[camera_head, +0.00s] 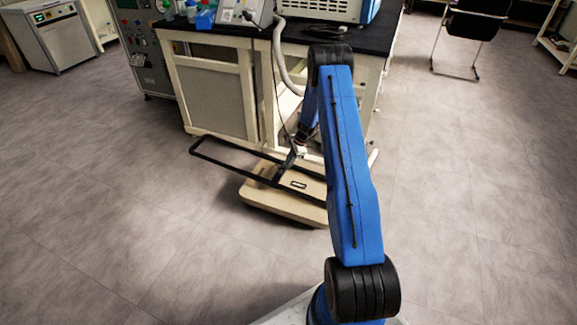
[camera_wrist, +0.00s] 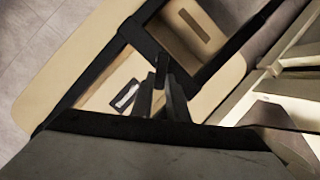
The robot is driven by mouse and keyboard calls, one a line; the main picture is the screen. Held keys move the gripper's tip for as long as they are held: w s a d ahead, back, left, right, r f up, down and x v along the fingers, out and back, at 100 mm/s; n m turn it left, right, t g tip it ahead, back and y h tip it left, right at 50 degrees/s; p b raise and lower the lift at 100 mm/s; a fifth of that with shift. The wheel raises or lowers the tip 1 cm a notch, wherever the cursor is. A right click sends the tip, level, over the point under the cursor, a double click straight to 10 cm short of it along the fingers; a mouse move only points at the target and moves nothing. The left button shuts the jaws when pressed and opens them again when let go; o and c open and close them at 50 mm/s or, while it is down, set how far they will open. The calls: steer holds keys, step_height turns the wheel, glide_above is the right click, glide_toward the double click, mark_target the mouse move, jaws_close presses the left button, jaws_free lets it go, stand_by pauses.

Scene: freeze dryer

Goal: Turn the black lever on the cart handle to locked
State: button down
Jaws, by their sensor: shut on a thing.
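The cart (camera_head: 245,197) is low, with a tan platform and a black tubular handle (camera_head: 215,157) that sticks out to the left. My gripper (camera_head: 288,160) reaches down to the handle's right part, over the platform. In the wrist view my gripper (camera_wrist: 162,90) has its dark fingers close together at the black handle frame (camera_wrist: 100,55), shut on the black lever. The lever is mostly hidden between the fingers, and its angle cannot be told. A small light label (camera_wrist: 126,96) on a dark plate lies just left of the fingers.
A lab bench (camera_head: 212,95) with a black top stands right behind the cart, and a grey hose (camera_head: 283,60) hangs down its front. The floor (camera_head: 110,210) to the left and front is clear. A black chair (camera_head: 474,25) stands at the far right.

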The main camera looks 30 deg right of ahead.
steer(key=shift+w+a+r+n+g+h, duration=0.1)
steer(key=shift+w+n+g, duration=0.45)
steer(key=shift+n, duration=1.25)
steer(key=shift+w+a+n+g+h, duration=0.1)
steer(key=shift+w+n+g, duration=0.45)
steer(key=shift+n, duration=1.25)
steer(key=shift+w+a+r+n+g+h, duration=0.1)
steer(key=shift+w+n+g, duration=0.45)
steer(key=shift+n, duration=1.25)
steer(key=shift+w, duration=0.1)
steer(key=c, duration=1.7)
jaws_free()
steer(key=v, duration=1.7)
steer(key=shift+a+r, duration=0.1)
steer(key=shift+r, duration=0.1)
